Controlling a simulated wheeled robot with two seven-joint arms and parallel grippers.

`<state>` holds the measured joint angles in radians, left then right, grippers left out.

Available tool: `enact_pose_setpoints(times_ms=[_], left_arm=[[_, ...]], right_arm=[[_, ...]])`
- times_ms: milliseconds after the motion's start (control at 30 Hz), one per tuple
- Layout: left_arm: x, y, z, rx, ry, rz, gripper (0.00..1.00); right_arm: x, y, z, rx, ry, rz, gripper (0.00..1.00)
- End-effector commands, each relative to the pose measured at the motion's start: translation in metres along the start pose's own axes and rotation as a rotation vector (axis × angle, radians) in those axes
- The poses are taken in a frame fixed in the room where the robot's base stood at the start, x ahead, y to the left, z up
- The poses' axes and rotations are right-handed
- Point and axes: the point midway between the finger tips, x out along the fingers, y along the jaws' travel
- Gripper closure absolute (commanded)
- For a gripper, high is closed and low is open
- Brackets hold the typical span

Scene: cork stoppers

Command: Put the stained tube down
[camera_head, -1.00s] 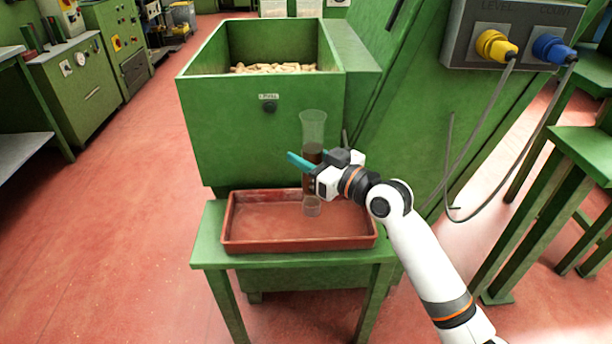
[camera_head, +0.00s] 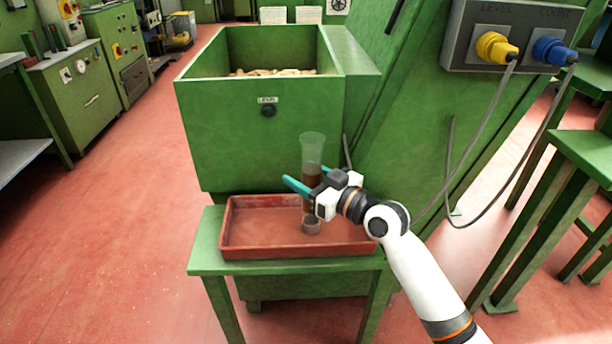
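Whether either still touches the glass is hard to see. My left gripper is not in view.
The tray sits on a green stand (camera_head: 205,252). Behind it is a green bin (camera_head: 225,130) holding pale corks (camera_head: 272,72). A grey box (camera_head: 462,45) with yellow and blue plugs hangs at upper right, its cables drooping. The tray's left side is clear.

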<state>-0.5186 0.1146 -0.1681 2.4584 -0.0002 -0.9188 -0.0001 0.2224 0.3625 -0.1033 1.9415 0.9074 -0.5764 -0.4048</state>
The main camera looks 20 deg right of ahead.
Motion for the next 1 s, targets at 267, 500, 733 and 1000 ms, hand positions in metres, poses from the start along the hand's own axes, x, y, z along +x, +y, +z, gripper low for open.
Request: enact_pose_setpoints(times_ms=[267, 500, 733, 1000], left_arm=[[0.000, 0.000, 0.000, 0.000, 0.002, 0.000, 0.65], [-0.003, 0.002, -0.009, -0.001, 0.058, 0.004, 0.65], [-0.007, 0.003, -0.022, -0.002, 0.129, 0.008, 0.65], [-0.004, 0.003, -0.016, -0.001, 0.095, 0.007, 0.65]], right_arm=[[0.000, 0.000, 0.000, 0.000, 0.000, 0.000, 0.42], [-0.019, -0.001, 0.000, -0.002, 0.005, -0.001, 0.42], [-0.071, 0.000, -0.001, -0.003, 0.007, 0.000, 0.42], [-0.111, 0.000, 0.000, -0.002, 0.003, -0.001, 0.42]])
